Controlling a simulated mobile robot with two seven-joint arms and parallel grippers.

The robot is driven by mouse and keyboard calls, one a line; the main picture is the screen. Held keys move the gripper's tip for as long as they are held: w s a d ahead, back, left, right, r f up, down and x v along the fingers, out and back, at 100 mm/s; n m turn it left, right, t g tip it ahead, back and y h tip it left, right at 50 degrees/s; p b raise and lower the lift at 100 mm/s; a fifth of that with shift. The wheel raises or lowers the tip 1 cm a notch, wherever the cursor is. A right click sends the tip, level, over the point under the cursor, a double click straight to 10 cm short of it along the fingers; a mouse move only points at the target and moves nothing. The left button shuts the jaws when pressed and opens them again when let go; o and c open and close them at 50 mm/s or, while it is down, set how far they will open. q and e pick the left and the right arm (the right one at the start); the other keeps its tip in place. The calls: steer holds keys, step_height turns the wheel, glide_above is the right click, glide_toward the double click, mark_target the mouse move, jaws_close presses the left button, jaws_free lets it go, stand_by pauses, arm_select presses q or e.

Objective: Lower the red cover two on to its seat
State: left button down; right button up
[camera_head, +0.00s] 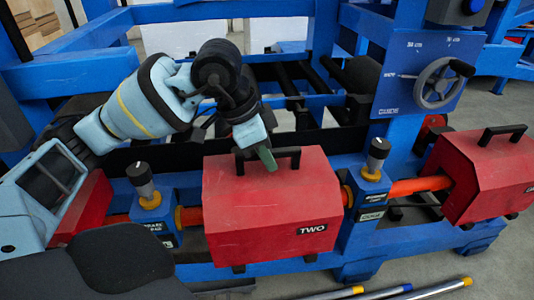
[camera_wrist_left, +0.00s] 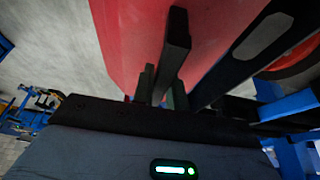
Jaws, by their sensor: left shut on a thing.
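The red cover two (camera_head: 262,215), marked "TWO", is over the orange shaft between two blue posts. Its black handle (camera_head: 288,154) is on top. My left gripper (camera_head: 257,158) is at the left part of this handle, shut on it. In the left wrist view, the handle (camera_wrist_left: 174,60) runs between the greenish fingers (camera_wrist_left: 163,92), with the red cover (camera_wrist_left: 125,40) beyond. The seat under the cover is hidden, and I cannot tell whether the cover touches it. My right gripper is not in view.
The blue posts carry black knobs at left (camera_head: 142,182) and right (camera_head: 376,155). Another red cover (camera_head: 485,180) with a black handle stands at right. A panel with a handwheel (camera_head: 438,84) is behind. Metal rods (camera_head: 425,290) lie on the floor in front.

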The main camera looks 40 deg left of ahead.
arm_select(q)
steer(key=shift+f, duration=0.15)
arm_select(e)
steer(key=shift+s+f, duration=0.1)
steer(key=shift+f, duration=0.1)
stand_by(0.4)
arm_select(q)
steer(key=c, duration=1.3)
jaws_free()
steer(key=shift+f, duration=0.1)
steer(key=shift+v, duration=4)
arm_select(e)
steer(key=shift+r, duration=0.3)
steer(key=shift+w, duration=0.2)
arm_select(q)
step_height(320, 180, up, 8)
steer(key=p, duration=0.6)
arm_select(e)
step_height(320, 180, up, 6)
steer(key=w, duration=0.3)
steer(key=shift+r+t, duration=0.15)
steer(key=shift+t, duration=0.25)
arm_select(q)
steer(key=shift+f, duration=0.1)
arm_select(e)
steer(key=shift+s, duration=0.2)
